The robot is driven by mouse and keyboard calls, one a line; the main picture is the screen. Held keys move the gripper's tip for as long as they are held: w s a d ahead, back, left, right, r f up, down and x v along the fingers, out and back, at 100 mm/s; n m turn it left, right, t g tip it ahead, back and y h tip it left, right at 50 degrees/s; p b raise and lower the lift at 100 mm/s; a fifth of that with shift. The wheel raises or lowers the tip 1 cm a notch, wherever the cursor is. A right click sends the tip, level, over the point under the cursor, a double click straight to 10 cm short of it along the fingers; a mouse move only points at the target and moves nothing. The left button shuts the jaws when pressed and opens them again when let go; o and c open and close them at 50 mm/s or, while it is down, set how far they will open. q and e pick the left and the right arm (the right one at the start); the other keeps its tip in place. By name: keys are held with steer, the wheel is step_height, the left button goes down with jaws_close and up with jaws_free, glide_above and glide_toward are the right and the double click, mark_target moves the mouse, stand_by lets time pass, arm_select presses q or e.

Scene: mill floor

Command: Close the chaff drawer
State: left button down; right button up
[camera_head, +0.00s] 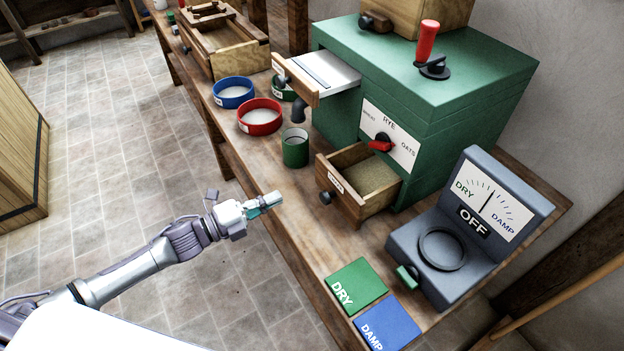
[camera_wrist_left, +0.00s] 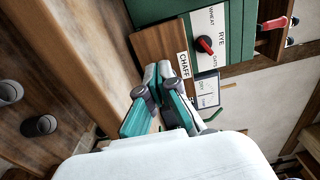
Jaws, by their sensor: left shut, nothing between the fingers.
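The chaff drawer (camera_head: 345,200) is a wooden drawer low in the green mill cabinet (camera_head: 440,85). It stands pulled out, with tan chaff in it and a dark round knob (camera_head: 326,198) on its front. In the left wrist view its wooden front (camera_wrist_left: 158,45) shows with the CHAFF label. My left gripper (camera_head: 272,201) is shut and empty, in front of the drawer by the bench's front edge, apart from it in the head view. In the left wrist view its fingers (camera_wrist_left: 166,72) overlap the drawer front; contact cannot be told. My right gripper is not in view.
A green cup (camera_head: 295,150) and a red-rimmed sieve (camera_head: 260,117) stand left of the drawer. An upper drawer (camera_head: 318,76) is also pulled out above. The grey meter (camera_head: 465,225) and green DRY tile (camera_head: 355,286) are to the right. Bare bench (camera_head: 300,220) lies before the drawer.

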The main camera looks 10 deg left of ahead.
mark_target(321, 177)
arm_select(q)
steer(key=p+x, duration=0.1)
steer(key=x, duration=1)
steer(key=shift+a+f+p, duration=0.1)
steer(key=shift+p, duration=0.25)
